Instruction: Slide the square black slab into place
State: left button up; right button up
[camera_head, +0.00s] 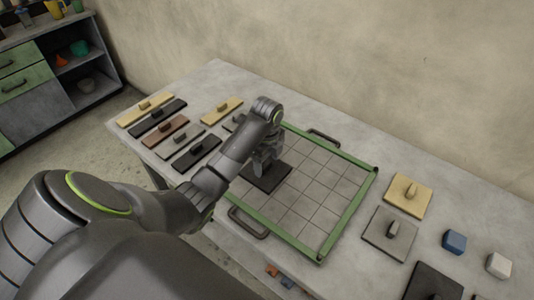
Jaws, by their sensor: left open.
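A square black slab (275,179) lies flat on the gridded floor of the green-framed tray (352,218), toward its left side. My left gripper (261,168) is open and points down over this slab, at its knob. The fingers and wrist hide the knob and part of the slab's far left side. Another black slab (433,281) with a knob lies outside the tray at the bottom right, cut by the frame edge. My right gripper is not in view.
Several long slabs with knobs, such as a black one (196,151), lie left of the tray. A yellow slab (408,195), a grey slab (390,232), a blue block (454,241) and a white block (498,265) lie to its right. The tray's right part is clear.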

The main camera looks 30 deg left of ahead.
pick_arm(q)
jog(key=shift+f, duration=0.75)
jog(key=shift+c, duration=0.5)
jog(key=c, duration=1.2)
jog(key=shift+s, duration=0.1)
